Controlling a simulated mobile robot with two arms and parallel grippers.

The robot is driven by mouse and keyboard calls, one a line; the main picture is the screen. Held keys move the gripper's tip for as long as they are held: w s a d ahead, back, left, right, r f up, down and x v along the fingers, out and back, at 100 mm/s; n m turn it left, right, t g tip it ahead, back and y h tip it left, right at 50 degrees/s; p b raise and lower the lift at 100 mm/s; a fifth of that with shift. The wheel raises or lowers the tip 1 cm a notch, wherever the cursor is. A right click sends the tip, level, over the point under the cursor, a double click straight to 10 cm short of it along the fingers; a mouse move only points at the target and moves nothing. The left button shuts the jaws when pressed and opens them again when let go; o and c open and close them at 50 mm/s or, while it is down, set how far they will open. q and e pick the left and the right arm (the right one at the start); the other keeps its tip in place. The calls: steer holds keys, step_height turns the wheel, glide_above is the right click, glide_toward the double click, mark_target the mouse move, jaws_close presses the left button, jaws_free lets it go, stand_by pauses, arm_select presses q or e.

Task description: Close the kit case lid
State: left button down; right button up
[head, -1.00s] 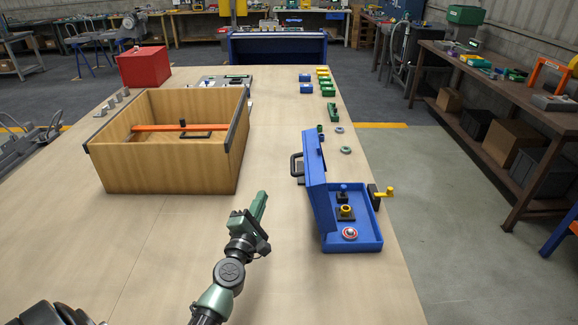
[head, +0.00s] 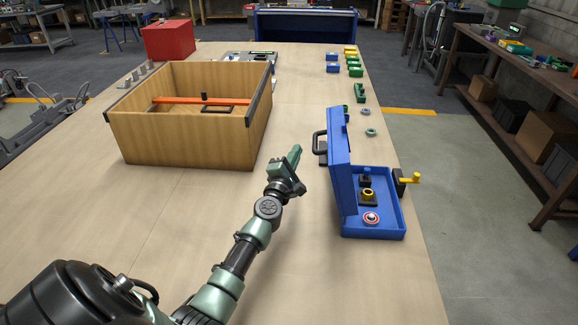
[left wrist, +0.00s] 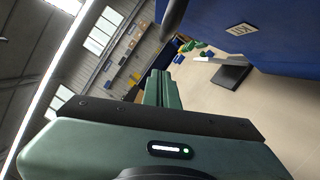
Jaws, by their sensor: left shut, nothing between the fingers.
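The blue kit case (head: 376,228) stands at the right edge of the table with its lid (head: 342,160) raised, leaning slightly left of upright. Inside lie a red and white round part (head: 371,218), a yellow-topped part (head: 367,196) and a small blue-topped part (head: 366,176). My left gripper (head: 295,156) is shut and empty, left of the lid and apart from it. In the left wrist view its fingers (left wrist: 158,88) are together, and a blue surface, likely the lid, fills the upper right (left wrist: 262,32). My right gripper is not in view.
A wooden box (head: 185,140) with an orange bar stands left of my left gripper. A black handle (head: 320,145) shows left of the lid. A yellow-handled crank (head: 408,180) is at the case's right side. Green and blue parts (head: 355,70) lie behind. The front table is clear.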

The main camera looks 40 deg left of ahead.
arm_select(q)
steer(key=d, duration=0.1)
steer(key=w+d+r, duration=0.1)
steer(key=d, duration=0.1)
steer(key=shift+w+r+p, duration=0.1)
steer(key=shift+r+p, duration=0.2)
steer(key=shift+p, duration=0.05)
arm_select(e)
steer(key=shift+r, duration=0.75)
arm_select(q)
steer(key=shift+a, duration=0.1)
